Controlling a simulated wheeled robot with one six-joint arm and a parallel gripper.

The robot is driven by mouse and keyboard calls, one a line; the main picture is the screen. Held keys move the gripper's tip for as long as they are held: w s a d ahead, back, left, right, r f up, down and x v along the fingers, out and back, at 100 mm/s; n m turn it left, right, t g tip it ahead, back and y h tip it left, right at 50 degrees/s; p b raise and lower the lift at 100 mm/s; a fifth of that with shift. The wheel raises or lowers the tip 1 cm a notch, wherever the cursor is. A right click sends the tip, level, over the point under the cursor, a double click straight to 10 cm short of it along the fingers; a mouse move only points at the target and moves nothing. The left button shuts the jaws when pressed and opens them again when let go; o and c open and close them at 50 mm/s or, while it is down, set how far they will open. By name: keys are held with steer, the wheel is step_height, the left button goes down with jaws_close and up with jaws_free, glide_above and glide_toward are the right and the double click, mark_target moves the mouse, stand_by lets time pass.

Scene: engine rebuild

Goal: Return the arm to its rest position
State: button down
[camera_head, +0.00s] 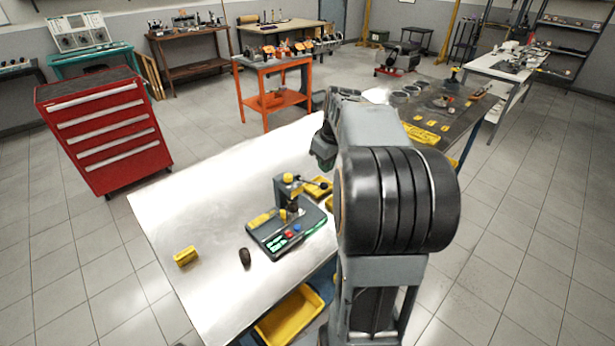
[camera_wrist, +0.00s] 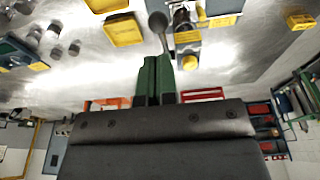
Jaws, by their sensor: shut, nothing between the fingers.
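My arm rises in the right middle of the head view, folded up with its end pointing away over the white-topped table (camera_head: 190,215). In the wrist view my gripper's two green fingers (camera_wrist: 157,75) lie side by side, shut and empty. They are apart from the table things seen past them. My own forearm hides part of the table's right side.
On the table are a dark tray (camera_head: 304,240) with a small grey press (camera_head: 283,192), a yellow block (camera_head: 185,257) and a dark oval piece (camera_head: 245,258). A red drawer cabinet (camera_head: 105,130) stands left. An orange cart (camera_head: 275,88) stands behind. A dark workbench (camera_head: 455,120) stands right.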

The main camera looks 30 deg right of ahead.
stand_by(0.4)
steer(key=shift+f+m, duration=0.25)
steer(key=shift+m, duration=0.45)
steer(key=shift+s+a+f+m, duration=0.15)
steer(key=shift+s+f+m, duration=0.4)
steer(key=shift+f+m, duration=0.25)
steer(key=s+a, duration=0.3)
steer(key=a, duration=0.3)
steer(key=s+a+t, duration=0.1)
steer(key=s+a, duration=0.3)
steer(key=a, duration=0.3)
steer(key=s+a+f+n+t, duration=0.1)
steer(key=s+a, duration=0.3)
steer(key=a, duration=0.3)
steer(key=shift+a, duration=0.25)
steer(key=shift+s, duration=0.1)
